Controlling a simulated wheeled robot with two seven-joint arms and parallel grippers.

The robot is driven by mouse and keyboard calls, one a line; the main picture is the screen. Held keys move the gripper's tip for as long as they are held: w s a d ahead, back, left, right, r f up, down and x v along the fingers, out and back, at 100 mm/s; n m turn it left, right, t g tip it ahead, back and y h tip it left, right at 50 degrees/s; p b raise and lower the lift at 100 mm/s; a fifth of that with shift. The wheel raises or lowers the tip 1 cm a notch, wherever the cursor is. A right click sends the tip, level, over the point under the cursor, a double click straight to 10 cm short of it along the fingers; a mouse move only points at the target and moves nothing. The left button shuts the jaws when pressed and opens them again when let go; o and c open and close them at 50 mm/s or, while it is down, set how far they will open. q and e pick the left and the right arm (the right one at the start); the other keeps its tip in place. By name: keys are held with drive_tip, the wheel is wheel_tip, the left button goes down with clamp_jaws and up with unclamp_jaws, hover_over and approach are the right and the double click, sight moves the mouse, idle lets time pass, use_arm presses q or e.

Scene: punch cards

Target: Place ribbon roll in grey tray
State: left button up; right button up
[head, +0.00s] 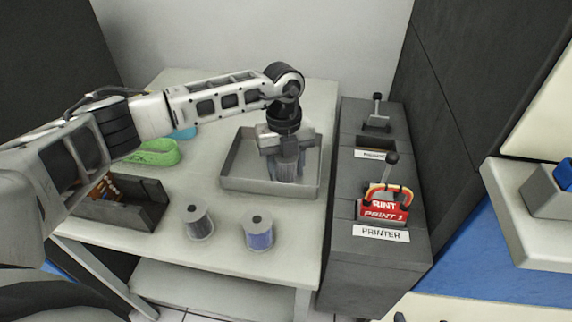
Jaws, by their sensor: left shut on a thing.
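A grey tray (236,186) with low walls lies on the white table. My left gripper (287,172) points down inside the tray area, shut on a ribbon roll (289,162) that is mostly hidden by the fingers. I cannot tell whether the roll touches the tray floor. Two more ribbon rolls stand upright on the table in front of the tray: a grey one (198,222) and one with blue-violet winding (258,232). My right gripper is not in view.
A dark box (140,208) with small items stands at the table's left. A green dish (155,152) and a blue item (184,133) lie behind my left arm.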

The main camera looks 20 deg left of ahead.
use_arm(q)
drive_tip(key=shift+f, duration=0.1)
drive_tip(key=o, duration=1)
drive_tip(key=shift+o, duration=0.2)
drive_tip(key=shift+r, duration=0.3)
drive_tip(key=r, duration=0.7)
drive_tip(key=w+a+r, duration=0.1)
drive_tip(key=r, duration=0.3)
drive_tip(key=shift+r, duration=0.35)
drive_tip(key=shift+f, duration=0.1)
